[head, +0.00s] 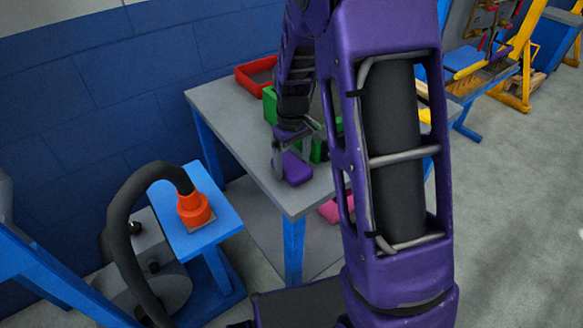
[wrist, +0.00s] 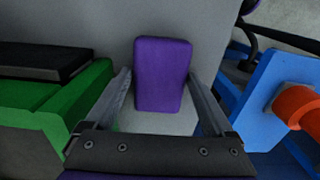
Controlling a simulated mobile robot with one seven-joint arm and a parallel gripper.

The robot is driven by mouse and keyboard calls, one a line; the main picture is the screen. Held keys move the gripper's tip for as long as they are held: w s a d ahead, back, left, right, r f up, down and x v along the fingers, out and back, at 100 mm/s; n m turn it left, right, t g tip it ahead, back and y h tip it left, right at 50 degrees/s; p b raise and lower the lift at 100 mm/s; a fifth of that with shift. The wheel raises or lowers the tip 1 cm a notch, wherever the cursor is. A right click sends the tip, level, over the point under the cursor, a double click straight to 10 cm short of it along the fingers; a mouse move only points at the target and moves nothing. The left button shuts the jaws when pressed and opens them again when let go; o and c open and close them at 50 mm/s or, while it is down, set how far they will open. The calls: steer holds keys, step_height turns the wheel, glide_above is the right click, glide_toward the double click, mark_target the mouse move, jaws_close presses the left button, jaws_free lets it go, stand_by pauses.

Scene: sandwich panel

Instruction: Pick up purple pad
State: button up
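The purple pad (head: 297,169) lies on the grey table (head: 222,97) near its front corner, just below my gripper. In the wrist view the purple pad (wrist: 162,72) is a rounded block in the middle, between the lines of the two fingers and a little beyond them. My gripper (head: 292,167) points down at the pad in the head view. In the wrist view my gripper (wrist: 160,85) is open, with one finger on each side of the pad's near part. I cannot tell whether either finger touches the pad.
A green bin (wrist: 62,110) with a black item stands at the left in the wrist view. A red tray (head: 256,74) sits farther back. A pink item (head: 329,211) lies below the tabletop. A blue stand (head: 190,235) holds an orange nozzle (head: 195,208) beside the table.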

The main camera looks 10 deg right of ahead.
mark_target(293, 165)
steer(key=c, duration=0.9)
step_height(293, 165, up, 10)
steer(key=shift+r+p, duration=0.1)
steer(key=shift+p, duration=0.9)
steer(key=o, duration=0.8)
steer(key=c, duration=0.6)
steer(key=shift+c, duration=0.2)
